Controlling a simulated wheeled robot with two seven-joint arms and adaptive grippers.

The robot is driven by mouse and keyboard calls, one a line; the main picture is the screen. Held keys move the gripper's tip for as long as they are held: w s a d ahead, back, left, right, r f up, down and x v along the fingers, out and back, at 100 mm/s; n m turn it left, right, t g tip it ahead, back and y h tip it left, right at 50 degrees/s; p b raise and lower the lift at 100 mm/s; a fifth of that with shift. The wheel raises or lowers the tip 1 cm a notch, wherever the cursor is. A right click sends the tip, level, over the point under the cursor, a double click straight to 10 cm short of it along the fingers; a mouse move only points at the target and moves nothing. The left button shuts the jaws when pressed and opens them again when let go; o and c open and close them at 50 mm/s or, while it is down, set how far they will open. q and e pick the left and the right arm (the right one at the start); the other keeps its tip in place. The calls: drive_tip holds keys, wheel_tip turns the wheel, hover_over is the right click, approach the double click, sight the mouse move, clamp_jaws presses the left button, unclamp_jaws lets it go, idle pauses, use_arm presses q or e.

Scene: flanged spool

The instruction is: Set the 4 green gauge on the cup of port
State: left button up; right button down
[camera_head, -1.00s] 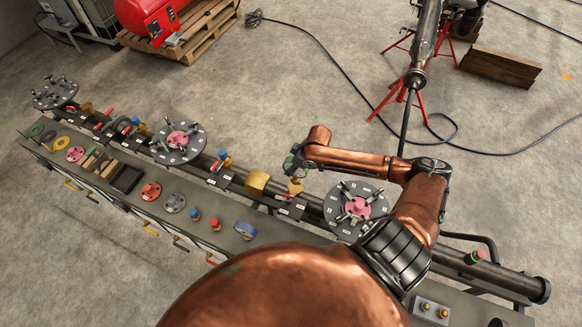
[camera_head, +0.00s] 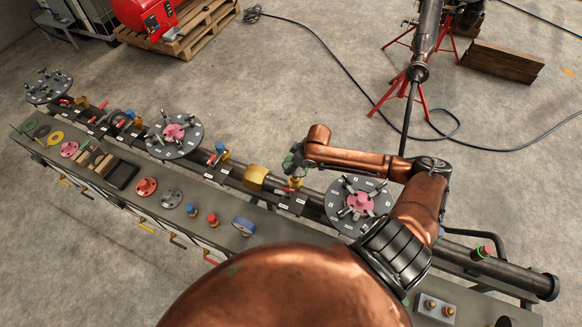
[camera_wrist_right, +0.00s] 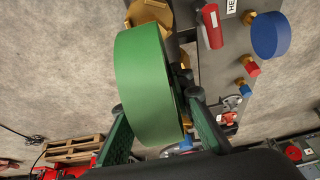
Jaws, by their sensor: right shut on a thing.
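My right gripper (camera_wrist_right: 156,98) is shut on the green gauge (camera_wrist_right: 146,88), a round drum with a smooth green rim, seen large in the right wrist view. One finger is on each side of it. In the head view my right gripper (camera_head: 292,162) hangs over the bench pipe, close above a small brass fitting (camera_head: 295,183) beside a red lever; the gauge is barely visible there. A brass hexagonal piece (camera_wrist_right: 150,12) shows behind the gauge in the wrist view. I cannot tell which fitting is the port's cup. My left gripper is not in view.
Flanged discs with pink hubs stand along the pipe, one (camera_head: 358,205) right of the gripper and another (camera_head: 174,134) to its left. A blue gauge (camera_head: 243,226) and red and blue knobs lie on the bench front. A brass block (camera_head: 255,177) sits left of the fitting.

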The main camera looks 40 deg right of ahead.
drive_tip(key=shift+f+b, duration=0.35)
drive_tip(key=shift+f, duration=0.75)
drive_tip(key=c, duration=1.6)
unclamp_jaws()
drive_tip(key=v, duration=1.2)
drive_tip(key=shift+s+d, duration=0.1)
